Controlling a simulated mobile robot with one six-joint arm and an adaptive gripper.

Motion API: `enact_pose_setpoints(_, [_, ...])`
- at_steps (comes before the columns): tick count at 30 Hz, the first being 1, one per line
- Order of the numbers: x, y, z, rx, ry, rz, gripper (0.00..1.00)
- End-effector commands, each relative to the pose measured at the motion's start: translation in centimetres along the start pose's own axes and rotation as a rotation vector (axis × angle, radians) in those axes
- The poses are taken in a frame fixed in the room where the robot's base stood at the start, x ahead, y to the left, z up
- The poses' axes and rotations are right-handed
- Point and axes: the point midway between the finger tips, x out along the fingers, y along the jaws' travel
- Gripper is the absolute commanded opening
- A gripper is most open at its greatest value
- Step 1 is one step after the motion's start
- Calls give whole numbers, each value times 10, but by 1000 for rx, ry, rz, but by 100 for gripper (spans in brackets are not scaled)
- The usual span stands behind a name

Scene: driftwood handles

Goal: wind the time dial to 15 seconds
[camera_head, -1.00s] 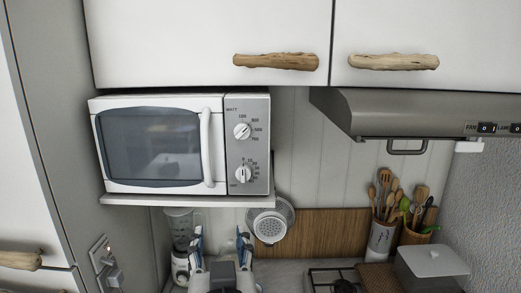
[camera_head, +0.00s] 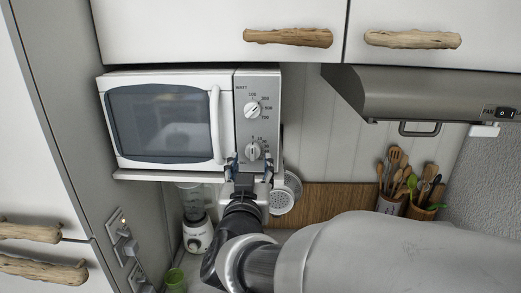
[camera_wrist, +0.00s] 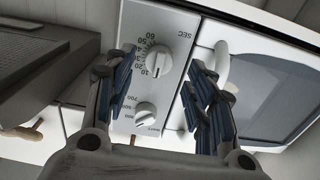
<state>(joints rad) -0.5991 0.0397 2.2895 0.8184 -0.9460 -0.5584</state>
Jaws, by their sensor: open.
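The time dial (camera_head: 253,151) is the lower round white knob on the microwave's grey panel (camera_head: 242,85). It also shows in the wrist view (camera_wrist: 158,61), upside down, beside a scale of numbers marked SEC. Its ridge is upright; its exact setting is too small to read surely. The watt dial (camera_head: 252,110) sits above it and shows lower in the wrist view (camera_wrist: 145,113). My gripper (camera_head: 250,164) is open in front of the lower panel. In the wrist view its blue-padded fingers (camera_wrist: 160,76) stand on either side of the time dial, with nothing held.
The microwave door handle (camera_head: 216,125) stands just left of the panel. The range hood (camera_head: 390,95) juts out at the right. A strainer (camera_head: 282,198) hangs below right, and a blender (camera_head: 195,230) stands below left.

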Motion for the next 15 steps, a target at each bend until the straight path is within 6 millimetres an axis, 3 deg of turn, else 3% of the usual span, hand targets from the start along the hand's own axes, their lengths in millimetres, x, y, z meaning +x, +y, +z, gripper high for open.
enact_pose_setpoints(6, [33, 0, 0, 0, -1, 1, 50])
enact_pose_setpoints(15, [43, 0, 0, 0, 0, -1, 50])
